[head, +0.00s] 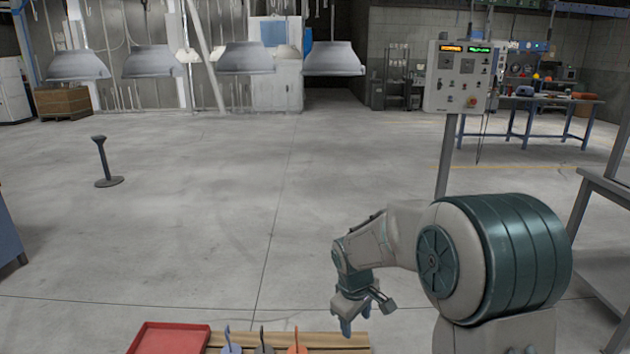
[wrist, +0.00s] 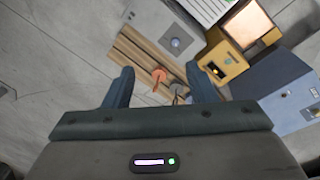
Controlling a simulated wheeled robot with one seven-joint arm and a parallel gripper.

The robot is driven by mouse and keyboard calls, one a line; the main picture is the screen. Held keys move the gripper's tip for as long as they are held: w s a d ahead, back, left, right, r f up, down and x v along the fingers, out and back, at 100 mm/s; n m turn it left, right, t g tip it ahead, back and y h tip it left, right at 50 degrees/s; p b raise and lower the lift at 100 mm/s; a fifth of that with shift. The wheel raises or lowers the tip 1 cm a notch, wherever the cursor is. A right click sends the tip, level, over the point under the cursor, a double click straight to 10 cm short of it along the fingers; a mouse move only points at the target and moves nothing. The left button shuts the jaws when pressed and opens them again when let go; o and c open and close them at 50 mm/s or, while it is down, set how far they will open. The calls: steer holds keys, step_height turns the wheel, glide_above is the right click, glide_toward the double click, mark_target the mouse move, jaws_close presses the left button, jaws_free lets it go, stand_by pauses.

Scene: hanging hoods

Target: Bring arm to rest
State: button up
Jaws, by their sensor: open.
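My gripper (head: 352,316) hangs pointing down at the bottom of the head view, to the right of a row of small hooked pieces. In the wrist view my gripper (wrist: 160,90) shows two blue fingers spread apart, with nothing held between them. My arm is bent, with the forearm reaching left from the large green-banded joint. Below and beyond the fingers lie an orange hooked piece (wrist: 159,76) and a grey one (wrist: 179,89) on a wooden slatted board (wrist: 135,50).
In the head view a red tray (head: 170,338) lies left of the wooden board (head: 340,340). Several grey hoods (head: 245,57) hang at the back. A control box (head: 462,78) stands on a post at right. A short floor post (head: 102,162) stands left. The middle floor is clear.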

steer(key=s+d+r+m+p, duration=0.2)
steer(key=s+r+m+p, duration=0.1)
steer(key=s+r, duration=0.4)
steer(key=s+d+r+m+t+p, duration=0.1)
steer(key=s+r+m+p, duration=0.2)
steer(key=s+r+p, duration=0.3)
steer(key=s+d+r+m+y+p, duration=0.1)
steer(key=s+d+r+m+p, duration=0.1)
steer(key=s+r, duration=0.8)
steer(key=shift+d+r+m+p, duration=0.35)
steer(key=shift+r+m+p, duration=0.25)
steer(key=shift+p, duration=0.6)
